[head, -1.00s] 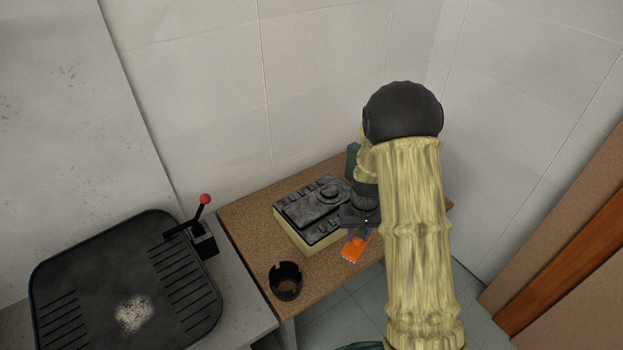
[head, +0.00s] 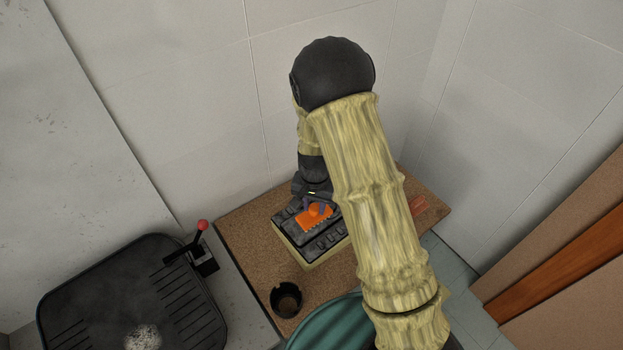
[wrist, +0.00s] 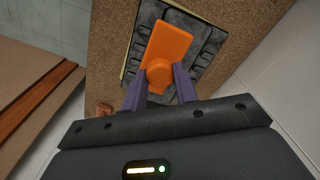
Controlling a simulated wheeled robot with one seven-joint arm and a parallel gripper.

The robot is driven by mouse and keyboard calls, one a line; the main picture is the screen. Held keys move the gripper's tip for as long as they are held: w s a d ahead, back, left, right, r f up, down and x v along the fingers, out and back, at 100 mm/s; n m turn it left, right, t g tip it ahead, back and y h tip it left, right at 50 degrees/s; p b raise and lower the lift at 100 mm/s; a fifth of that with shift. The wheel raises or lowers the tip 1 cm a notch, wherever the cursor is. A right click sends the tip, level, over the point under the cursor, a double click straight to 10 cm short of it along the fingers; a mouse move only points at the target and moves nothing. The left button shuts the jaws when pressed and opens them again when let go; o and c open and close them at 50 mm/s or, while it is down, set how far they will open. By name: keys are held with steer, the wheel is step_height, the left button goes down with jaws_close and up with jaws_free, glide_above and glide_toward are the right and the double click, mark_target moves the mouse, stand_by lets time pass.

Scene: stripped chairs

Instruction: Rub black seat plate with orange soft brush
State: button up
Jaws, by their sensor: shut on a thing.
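The black seat plate (head: 110,300) lies at the lower left in the head view, with slots on both sides and a pale dusty patch (head: 142,337) near its lower edge. The orange soft brush (head: 314,217) is in my gripper (head: 318,204), over a black panel with a pale base. In the wrist view my gripper's purple fingers (wrist: 159,84) are shut on the round knob of the orange brush (wrist: 167,48). The brush's underside is hidden, and I cannot tell its height above the panel. The seat plate is out of the wrist view.
The black panel (head: 327,240) sits on a brown speckled table (head: 245,235). A black cup-like holder (head: 286,299) stands near the table's front. A red-knobbed lever (head: 202,226) rises beside the seat plate. An orange-red block (head: 417,205) lies at the table's right. Walls close off the back.

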steer(key=shift+w+a+r, duration=0.2)
steer(key=shift+w+r, duration=0.05)
steer(key=shift+s, duration=0.15)
steer(key=shift+f, duration=0.15)
